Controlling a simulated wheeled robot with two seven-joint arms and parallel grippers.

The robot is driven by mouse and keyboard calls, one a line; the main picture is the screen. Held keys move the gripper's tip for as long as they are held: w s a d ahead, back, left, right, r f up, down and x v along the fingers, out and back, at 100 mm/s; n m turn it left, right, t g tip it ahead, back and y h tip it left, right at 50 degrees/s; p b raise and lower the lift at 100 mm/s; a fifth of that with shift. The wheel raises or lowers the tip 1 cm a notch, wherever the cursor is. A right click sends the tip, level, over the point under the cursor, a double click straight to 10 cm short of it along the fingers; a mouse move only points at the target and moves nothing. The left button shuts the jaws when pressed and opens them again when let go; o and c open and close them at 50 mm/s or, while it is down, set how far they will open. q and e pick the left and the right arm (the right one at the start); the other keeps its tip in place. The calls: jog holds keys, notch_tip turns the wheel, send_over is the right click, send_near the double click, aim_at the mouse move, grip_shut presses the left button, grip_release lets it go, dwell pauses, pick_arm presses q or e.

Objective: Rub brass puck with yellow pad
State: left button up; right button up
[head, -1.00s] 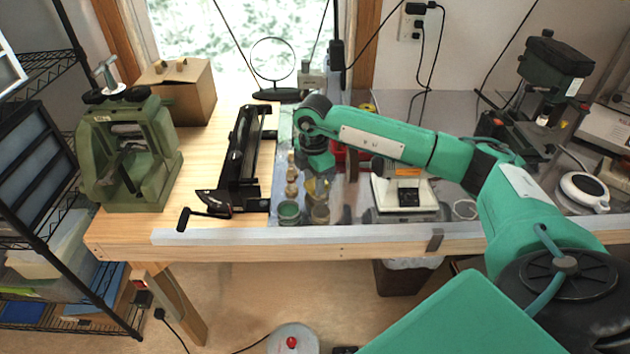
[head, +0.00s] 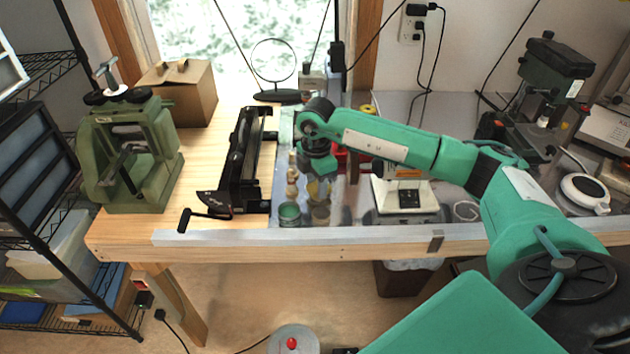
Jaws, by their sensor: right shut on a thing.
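My right gripper (head: 318,178) reaches down over the bench from the end of my green arm. Its fingers are small and partly hidden by the wrist. It is shut on a small yellowish thing just under it, which looks like the yellow pad (head: 318,190). I cannot make out the brass puck clearly; it may be hidden under the gripper or among the small jars there. Whether the pad touches anything below cannot be told. My left gripper is not in view.
A green-topped jar (head: 289,213) and a brownish jar (head: 320,214) stand just in front of the gripper. Wooden pieces (head: 292,178) stand to its left. A long black tool (head: 245,160) lies further left. A white device (head: 405,200) stands to the right.

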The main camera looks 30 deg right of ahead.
jog(key=shift+s, duration=0.45)
jog(key=shift+w, duration=0.95)
jog(key=shift+s, duration=0.95)
dwell(0.5)
notch_tip(320, 180, up, 9)
jog(key=p, duration=0.5)
jog(key=shift+p, duration=0.3)
dwell(0.5)
